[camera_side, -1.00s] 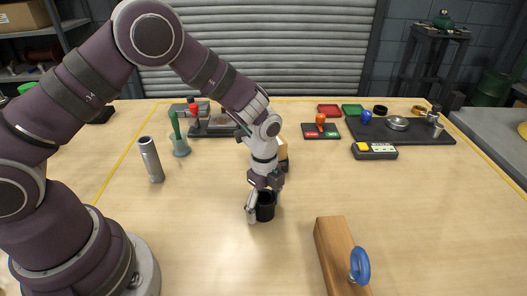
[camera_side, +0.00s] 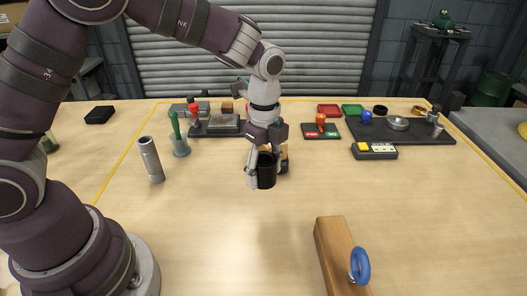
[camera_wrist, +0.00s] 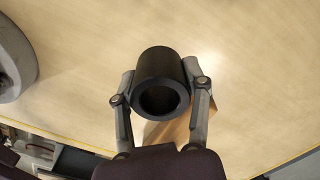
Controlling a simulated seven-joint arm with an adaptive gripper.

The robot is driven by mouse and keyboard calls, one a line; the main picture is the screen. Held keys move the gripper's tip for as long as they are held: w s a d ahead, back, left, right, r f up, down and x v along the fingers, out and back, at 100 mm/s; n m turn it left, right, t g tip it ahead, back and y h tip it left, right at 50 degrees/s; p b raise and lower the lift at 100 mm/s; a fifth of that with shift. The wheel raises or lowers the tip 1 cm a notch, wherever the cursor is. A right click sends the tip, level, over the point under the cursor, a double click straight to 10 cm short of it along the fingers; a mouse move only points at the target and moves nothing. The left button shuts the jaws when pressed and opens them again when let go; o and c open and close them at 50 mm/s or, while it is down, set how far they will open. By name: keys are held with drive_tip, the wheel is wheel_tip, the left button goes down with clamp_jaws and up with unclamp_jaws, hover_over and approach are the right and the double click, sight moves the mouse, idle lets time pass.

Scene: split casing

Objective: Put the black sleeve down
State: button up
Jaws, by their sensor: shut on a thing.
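The black sleeve (camera_side: 263,172) is a short, hollow black cylinder held upright in the air above the bare table. My gripper (camera_side: 263,174) is shut on it, with one finger on each side. In the wrist view the sleeve (camera_wrist: 161,84) sits between the two grey fingers of my gripper (camera_wrist: 161,88), its round opening facing the camera. A faint shadow lies on the table below it. A wooden block (camera_wrist: 170,130) shows partly behind the sleeve in the wrist view.
A grey cylinder (camera_side: 151,160) stands to the left. A black tray (camera_side: 440,137) with several parts is at the back right. A yellow-buttoned box (camera_side: 374,151) stands before it. The table's middle front is clear.

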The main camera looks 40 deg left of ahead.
wheel_tip(320, 180, up, 6)
drive_tip(key=r, duration=0.1)
drive_tip(key=w+a+n, duration=0.3)
drive_tip(key=a+n, duration=0.5)
drive_tip(key=a, duration=0.9)
drive_tip(key=s+a+f+n, duration=0.1)
drive_tip(key=s+a+n, duration=0.4)
drive_tip(key=a, duration=0.4)
drive_tip(key=s+a+n, duration=0.4)
drive_tip(key=s+a, duration=0.1)
drive_tip(key=a, duration=0.5)
drive_tip(key=f, duration=1.4)
drive_tip(key=shift+d+f, duration=0.25)
drive_tip(key=shift+f, duration=0.15)
drive_tip(key=shift+f, duration=0.1)
drive_tip(key=o, duration=1.2)
